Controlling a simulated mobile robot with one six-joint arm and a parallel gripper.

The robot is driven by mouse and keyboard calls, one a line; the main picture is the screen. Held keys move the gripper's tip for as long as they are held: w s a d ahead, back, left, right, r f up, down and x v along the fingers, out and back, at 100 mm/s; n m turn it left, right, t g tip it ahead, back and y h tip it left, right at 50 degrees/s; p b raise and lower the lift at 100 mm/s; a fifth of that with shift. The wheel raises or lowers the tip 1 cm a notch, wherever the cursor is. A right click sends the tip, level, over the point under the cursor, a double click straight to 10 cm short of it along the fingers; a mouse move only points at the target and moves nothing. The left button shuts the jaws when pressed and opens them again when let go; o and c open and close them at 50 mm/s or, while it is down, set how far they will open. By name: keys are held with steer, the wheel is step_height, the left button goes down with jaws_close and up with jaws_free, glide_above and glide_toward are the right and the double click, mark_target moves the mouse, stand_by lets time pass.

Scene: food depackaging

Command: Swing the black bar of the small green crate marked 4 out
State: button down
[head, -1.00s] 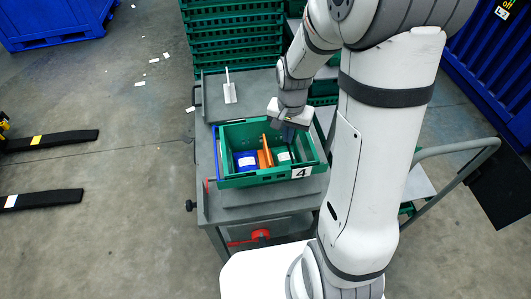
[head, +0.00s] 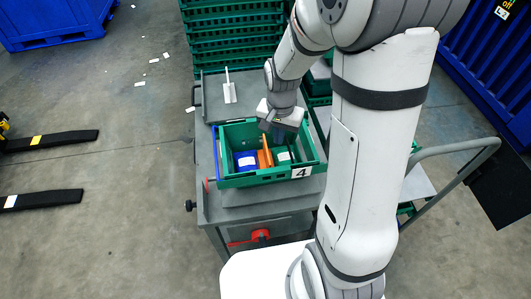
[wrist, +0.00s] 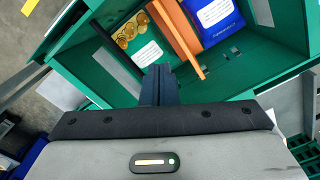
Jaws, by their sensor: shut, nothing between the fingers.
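The small green crate (head: 255,179) marked 4 stands on a grey cart; its number label (head: 301,173) is at the front right corner. An orange divider (head: 265,152) splits the inside, with a blue packet (head: 246,160) on the left and a white-labelled pack (head: 283,156) on the right. My gripper (head: 277,136) is shut and empty over the crate's far side. In the wrist view its closed dark fingers (wrist: 160,75) are over the crate (wrist: 85,45), apart from the packs.
The grey cart top (head: 240,84) behind the crate holds a white scraper-like tool (head: 229,91). Stacked green crates (head: 235,35) stand behind the cart. A red-handled part (head: 261,236) is on the cart's front.

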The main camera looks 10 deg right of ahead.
steer(key=shift+f+b, duration=1.1)
steer(key=shift+f, duration=0.25)
steer(key=shift+d, duration=0.45)
steer(key=shift+r, duration=0.2)
steer(key=shift+d+r+p, duration=0.35)
steer(key=shift+r+p, duration=0.05)
steer(key=shift+r, duration=0.1)
steer(key=shift+d+r, duration=0.1)
stand_by(0.3)
